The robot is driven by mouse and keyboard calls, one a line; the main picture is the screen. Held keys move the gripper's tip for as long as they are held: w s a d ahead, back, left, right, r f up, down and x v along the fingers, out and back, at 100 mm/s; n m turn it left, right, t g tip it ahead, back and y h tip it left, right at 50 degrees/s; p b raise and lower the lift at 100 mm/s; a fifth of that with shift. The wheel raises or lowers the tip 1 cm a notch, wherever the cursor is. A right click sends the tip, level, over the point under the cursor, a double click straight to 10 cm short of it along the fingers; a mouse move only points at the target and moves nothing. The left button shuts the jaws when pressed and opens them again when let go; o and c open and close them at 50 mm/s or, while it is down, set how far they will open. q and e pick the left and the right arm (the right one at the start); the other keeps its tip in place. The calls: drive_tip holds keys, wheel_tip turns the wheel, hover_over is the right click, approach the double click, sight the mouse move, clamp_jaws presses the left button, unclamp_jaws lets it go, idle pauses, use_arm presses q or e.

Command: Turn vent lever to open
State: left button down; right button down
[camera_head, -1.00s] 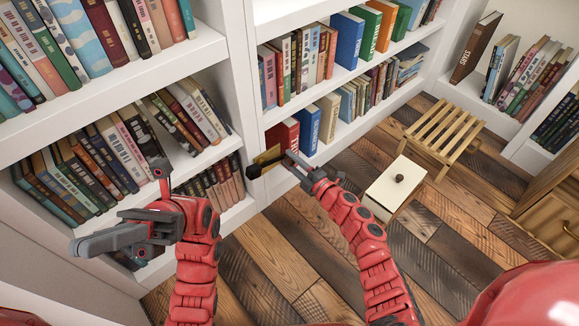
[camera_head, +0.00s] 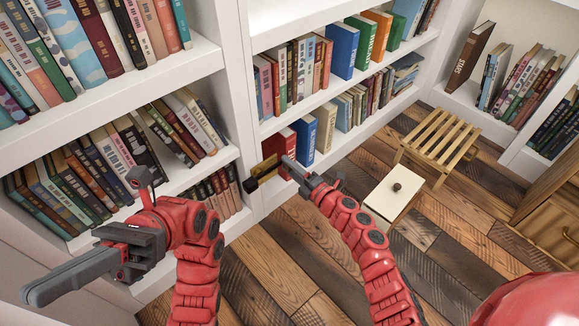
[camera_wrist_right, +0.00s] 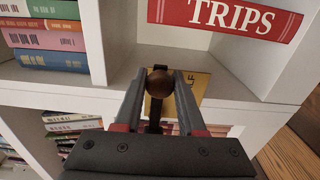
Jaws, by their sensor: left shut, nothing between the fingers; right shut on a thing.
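My right gripper (camera_head: 285,166) is at the front edge of the white bookcase, beside a brass plate (camera_head: 265,166) with a dark block at its lower left end. In the right wrist view, my right gripper (camera_wrist_right: 160,88) is shut on a lever with a dark brown ball knob (camera_wrist_right: 159,83). A dark stem shows below the knob, between the fingers. The brass plate (camera_wrist_right: 192,86) lies behind it with partly hidden letters. The lever's exact angle is hard to tell. My left gripper (camera_head: 40,293) is shut and empty, in front of the left bookcase.
Shelves hold several books, including a red book (camera_head: 279,146) and a blue book (camera_head: 305,140) just above my right gripper. A white box-like piece with a dark knob (camera_head: 385,199) and a slatted wooden stool (camera_head: 438,147) stand on the plank floor (camera_head: 262,265) to the right.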

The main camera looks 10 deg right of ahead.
drive_tip(key=c, duration=0.5)
unclamp_jaws()
drive_tip(key=shift+r, duration=0.1)
